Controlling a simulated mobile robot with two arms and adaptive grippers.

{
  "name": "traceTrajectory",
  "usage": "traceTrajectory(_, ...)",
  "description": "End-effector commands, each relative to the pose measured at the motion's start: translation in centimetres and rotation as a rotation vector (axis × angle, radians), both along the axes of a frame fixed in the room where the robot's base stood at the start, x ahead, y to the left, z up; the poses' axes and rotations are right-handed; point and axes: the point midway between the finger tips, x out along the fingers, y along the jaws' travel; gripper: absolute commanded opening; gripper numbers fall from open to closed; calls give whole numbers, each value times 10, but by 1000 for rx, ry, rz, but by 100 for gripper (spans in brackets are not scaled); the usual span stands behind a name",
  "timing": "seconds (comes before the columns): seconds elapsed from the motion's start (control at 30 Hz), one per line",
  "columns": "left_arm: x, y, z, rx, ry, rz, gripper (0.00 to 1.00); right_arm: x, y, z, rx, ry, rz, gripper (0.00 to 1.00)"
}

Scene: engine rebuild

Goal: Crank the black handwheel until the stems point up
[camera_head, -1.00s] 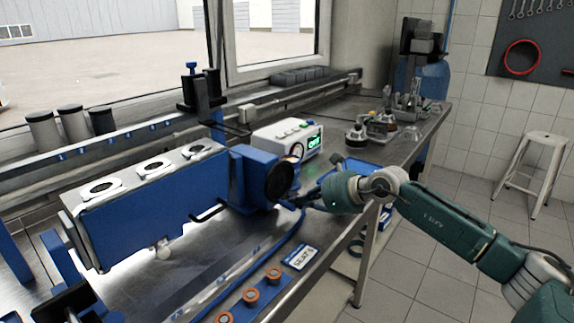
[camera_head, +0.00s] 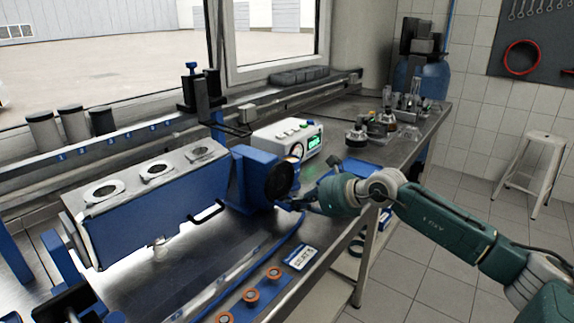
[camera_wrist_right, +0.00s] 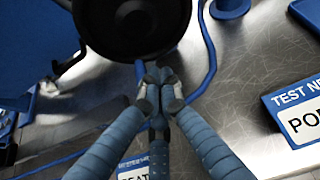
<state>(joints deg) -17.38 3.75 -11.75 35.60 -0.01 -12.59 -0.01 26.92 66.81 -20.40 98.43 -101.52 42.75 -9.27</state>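The black handwheel (camera_head: 280,182) is an upright dark disc on the blue stand at the right end of the fixture; the right wrist view shows it at the top (camera_wrist_right: 132,28). My right gripper (camera_head: 293,204) is at its lower rim, its fingers drawn together (camera_wrist_right: 158,85). They appear closed on the wheel's handle, which they mostly hide. The cylinder head (camera_head: 150,205), with a blue side and grey face, hangs tilted in the fixture, its face with several round openings turned upward. A small pale stem-like part (camera_head: 159,246) sticks out underneath, pointing down. My left gripper is out of view.
A white tester with a green display (camera_head: 287,137) stands behind the wheel. In front lie a blue strip with orange rings (camera_head: 250,296) and a label plate (camera_head: 301,258). Glassware and small tools stand at the bench's far end. A stool (camera_head: 530,172) is right.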

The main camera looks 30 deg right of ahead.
Motion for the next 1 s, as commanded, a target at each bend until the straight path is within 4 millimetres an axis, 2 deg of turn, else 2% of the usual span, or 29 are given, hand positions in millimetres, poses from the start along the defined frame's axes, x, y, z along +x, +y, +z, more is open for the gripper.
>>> traceTrajectory(0.1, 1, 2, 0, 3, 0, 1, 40, -3, 8, -3, 3, 7, 7, 0)
traceTrajectory(1.0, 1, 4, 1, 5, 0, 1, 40, -9, 20, 2, 5, 10, 10, 0)
